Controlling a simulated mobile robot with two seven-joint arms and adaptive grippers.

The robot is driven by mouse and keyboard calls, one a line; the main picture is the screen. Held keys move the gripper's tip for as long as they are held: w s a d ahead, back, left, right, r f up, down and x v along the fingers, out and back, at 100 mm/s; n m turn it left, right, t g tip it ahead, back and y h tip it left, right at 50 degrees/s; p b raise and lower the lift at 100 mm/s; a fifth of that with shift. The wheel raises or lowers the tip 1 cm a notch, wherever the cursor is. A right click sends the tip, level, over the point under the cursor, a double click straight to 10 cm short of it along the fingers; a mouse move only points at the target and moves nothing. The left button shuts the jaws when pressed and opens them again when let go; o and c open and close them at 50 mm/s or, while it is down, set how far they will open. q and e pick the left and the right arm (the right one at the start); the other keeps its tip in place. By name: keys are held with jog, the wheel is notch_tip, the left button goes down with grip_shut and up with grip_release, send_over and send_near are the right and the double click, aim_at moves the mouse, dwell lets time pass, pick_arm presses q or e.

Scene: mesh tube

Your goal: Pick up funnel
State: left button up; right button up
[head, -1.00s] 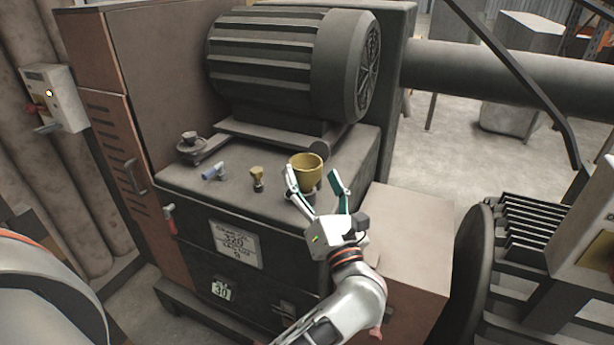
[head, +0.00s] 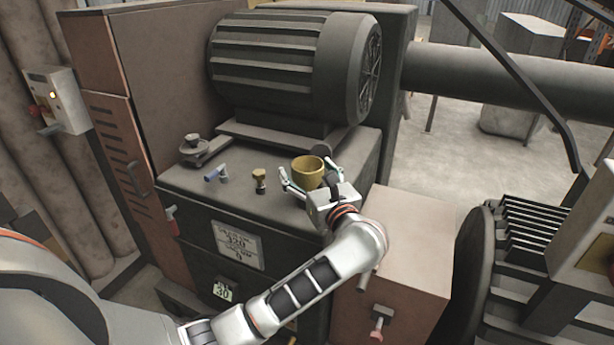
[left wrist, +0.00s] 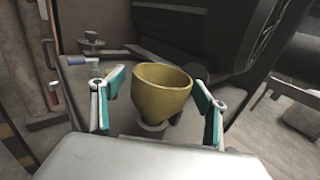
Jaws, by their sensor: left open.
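The funnel (head: 308,171) is a yellow-brown cup-like cone that stands upright on the dark machine cabinet's top. In the left wrist view the funnel (left wrist: 161,95) tapers downward and stands between the two fingers, with a grey ring-like piece around its foot. My left gripper (head: 306,186) is open at the near side of the funnel. In the left wrist view my left gripper (left wrist: 158,105) has green-padded fingers on both sides of the funnel, with gaps and no clear contact. My right gripper is not in view.
A small brass-coloured fitting (head: 260,180) and a blue-handled part (head: 216,174) stand left of the funnel. A grey valve-like piece (head: 196,149) is farther left. A large ribbed motor (head: 290,70) stands behind. A brown box (head: 425,235) is at the right.

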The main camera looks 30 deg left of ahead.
pick_arm(q)
jog(key=shift+w+a, duration=0.15)
jog(key=c, duration=1.3)
jog(key=shift+c, duration=0.3)
jog(key=shift+r, duration=0.1)
